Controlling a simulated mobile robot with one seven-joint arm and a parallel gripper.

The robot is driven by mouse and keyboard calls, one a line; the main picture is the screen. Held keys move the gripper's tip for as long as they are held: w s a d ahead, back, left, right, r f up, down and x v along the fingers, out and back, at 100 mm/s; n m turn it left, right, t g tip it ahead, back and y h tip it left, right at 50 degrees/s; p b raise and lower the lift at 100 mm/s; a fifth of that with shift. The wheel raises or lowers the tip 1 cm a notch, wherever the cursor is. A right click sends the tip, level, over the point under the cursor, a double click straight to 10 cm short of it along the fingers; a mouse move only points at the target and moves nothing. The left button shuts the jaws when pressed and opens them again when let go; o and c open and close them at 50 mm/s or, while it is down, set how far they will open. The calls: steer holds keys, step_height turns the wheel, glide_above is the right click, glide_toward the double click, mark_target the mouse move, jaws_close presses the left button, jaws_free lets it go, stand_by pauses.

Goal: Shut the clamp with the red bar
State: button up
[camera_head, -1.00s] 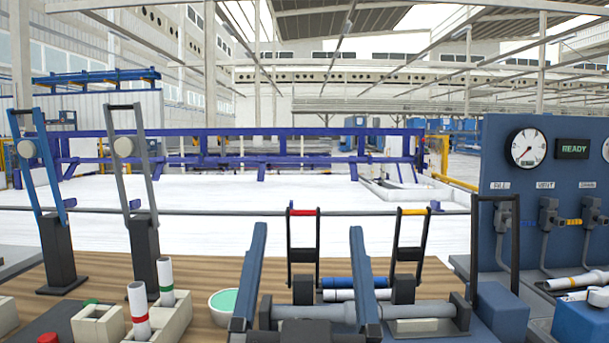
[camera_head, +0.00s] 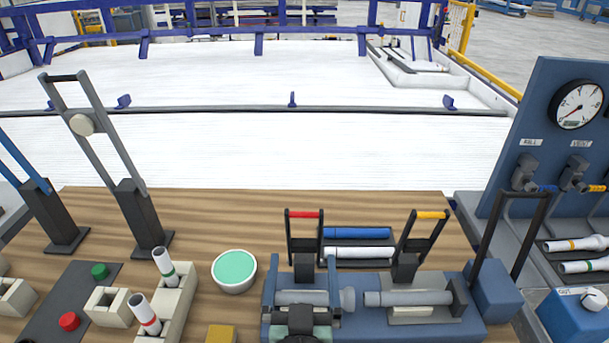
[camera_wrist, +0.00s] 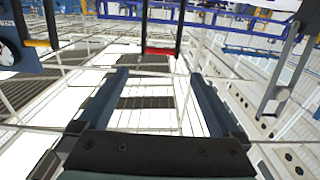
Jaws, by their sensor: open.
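The clamp with the red bar (camera_head: 304,214) stands upright at the back of the blue fixture (camera_head: 470,313), its two dark side arms rising from a dark block. My gripper (camera_head: 304,262) is in front of it and lower in the picture, its two dark blue fingers spread and empty. In the wrist view, the red bar (camera_wrist: 161,51) shows beyond and between the tips of my open fingers (camera_wrist: 160,73); nothing touches it that I can see. My gripper partly hides a grey pipe (camera_head: 300,297) in the fixture.
A second clamp, with a yellow bar (camera_head: 432,215), stands upright to the right. A blue pipe (camera_head: 356,233) and a white pipe (camera_head: 358,252) lie between the clamps. A green-filled bowl (camera_head: 234,270) is to the left. A tall black handle (camera_head: 525,235) rises on the right.

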mark_target(304, 217)
steer(key=w+p, duration=0.2)
steer(key=w, duration=1)
steer(key=shift+w+p, duration=0.35)
steer(key=shift+w, duration=0.05)
steer(key=shift+f, duration=0.1)
jaws_close()
